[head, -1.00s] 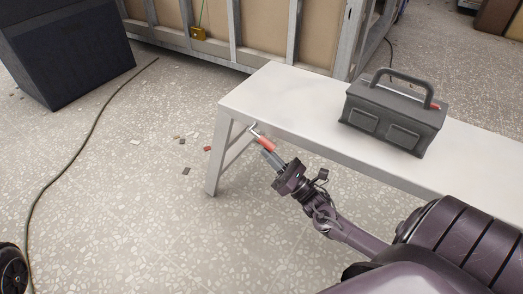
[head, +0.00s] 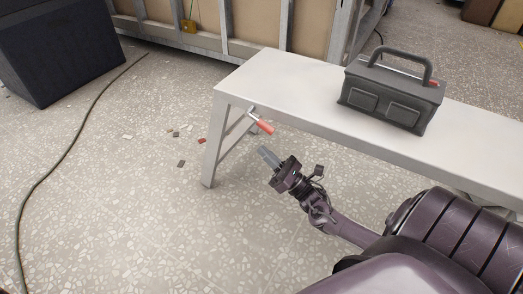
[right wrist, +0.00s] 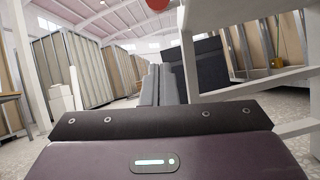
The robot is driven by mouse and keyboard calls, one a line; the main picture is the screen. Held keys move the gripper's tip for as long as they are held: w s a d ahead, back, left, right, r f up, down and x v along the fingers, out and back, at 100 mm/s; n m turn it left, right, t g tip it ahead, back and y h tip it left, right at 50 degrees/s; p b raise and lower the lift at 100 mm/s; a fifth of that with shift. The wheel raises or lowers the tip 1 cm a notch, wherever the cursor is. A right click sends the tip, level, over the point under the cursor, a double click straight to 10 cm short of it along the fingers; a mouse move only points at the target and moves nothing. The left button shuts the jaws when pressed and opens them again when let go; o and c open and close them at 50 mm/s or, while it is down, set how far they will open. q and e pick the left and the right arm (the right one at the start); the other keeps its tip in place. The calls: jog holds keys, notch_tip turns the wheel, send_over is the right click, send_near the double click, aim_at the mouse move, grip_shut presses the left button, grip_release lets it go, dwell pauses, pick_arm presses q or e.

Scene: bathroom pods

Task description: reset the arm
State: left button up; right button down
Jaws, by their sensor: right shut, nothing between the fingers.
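My right gripper (head: 268,156) is shut and empty in the head view, in front of the white bench. Its grey fingers (right wrist: 171,85) reach forward in the right wrist view with nothing between them. A red-handled tool (head: 263,126) hangs at the bench's near left edge, just beyond the fingertips and apart from them. A small red end of it shows at the top of the right wrist view (right wrist: 157,4). My left gripper is not in view.
The white bench (head: 270,72) runs along the right, with a dark grey toolbox (head: 388,97) on it. A dark box (head: 60,50) stands at the back left. A cable (head: 72,140) and small scraps lie on the speckled floor. The floor left of the bench is mostly clear.

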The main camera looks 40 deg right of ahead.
jog(key=p+v, duration=0.1)
jog(key=v, duration=0.7)
jog(key=shift+d+f, duration=0.15)
